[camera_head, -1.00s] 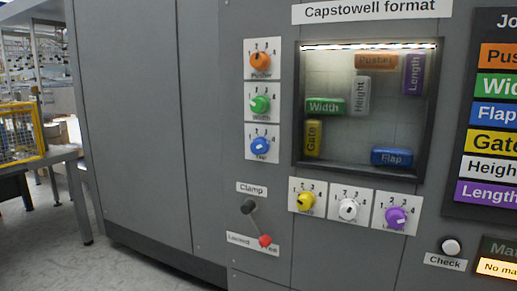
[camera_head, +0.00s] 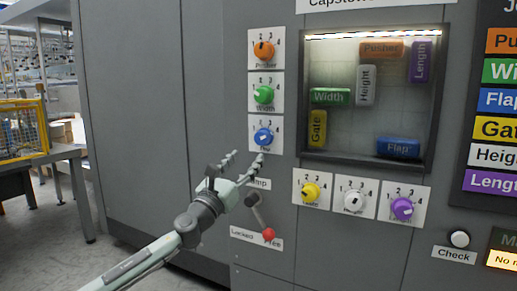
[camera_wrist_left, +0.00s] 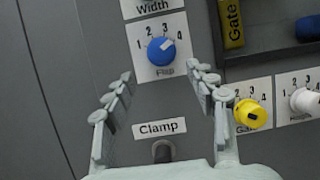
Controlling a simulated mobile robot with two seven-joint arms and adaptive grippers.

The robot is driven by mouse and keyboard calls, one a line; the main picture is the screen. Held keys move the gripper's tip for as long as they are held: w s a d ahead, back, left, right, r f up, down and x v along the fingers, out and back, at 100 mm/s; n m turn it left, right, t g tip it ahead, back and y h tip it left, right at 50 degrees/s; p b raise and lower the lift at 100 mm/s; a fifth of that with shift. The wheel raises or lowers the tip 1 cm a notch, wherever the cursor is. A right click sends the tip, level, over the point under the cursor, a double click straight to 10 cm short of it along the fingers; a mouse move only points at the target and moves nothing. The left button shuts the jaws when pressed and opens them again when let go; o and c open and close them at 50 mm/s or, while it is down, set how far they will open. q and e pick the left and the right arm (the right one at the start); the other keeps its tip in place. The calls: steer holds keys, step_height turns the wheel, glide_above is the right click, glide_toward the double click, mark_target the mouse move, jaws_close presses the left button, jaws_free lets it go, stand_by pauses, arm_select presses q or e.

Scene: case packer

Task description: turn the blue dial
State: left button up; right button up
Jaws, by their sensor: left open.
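The blue dial (camera_head: 263,137) sits on a white plate marked 1 to 4 and labelled Flap, lowest in the left column of dials. In the left wrist view the blue dial (camera_wrist_left: 161,50) shows ahead of the fingertips, its pale mark toward the upper right. My left gripper (camera_head: 247,157) is open and empty, just below and left of the dial, apart from it. In the left wrist view the open fingers (camera_wrist_left: 160,72) stand either side of the space below the dial. My right gripper is not in view.
The green dial (camera_head: 264,94) and orange dial (camera_head: 263,51) are above. The clamp lever (camera_head: 256,211) with its red knob is below, near my gripper. The yellow dial (camera_head: 310,192), white dial (camera_head: 353,201) and purple dial (camera_head: 402,208) are right, under the recessed window (camera_head: 437,100).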

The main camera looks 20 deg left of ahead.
mark_target(260, 140)
arm_select(q)
steer(key=shift+m, duration=0.5)
steer(key=x, duration=0.7)
steer(key=shift+s+d+r+p, duration=0.1)
steer(key=shift+s+r+p, duration=0.1)
steer(key=shift+r+p, duration=0.2)
steer(key=shift+w+r, duration=0.15)
steer(key=shift+w, duration=0.45)
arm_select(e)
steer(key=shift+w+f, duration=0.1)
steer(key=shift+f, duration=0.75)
arm_select(q)
steer(key=c, duration=1.1)
steer(key=shift+c, duration=0.3)
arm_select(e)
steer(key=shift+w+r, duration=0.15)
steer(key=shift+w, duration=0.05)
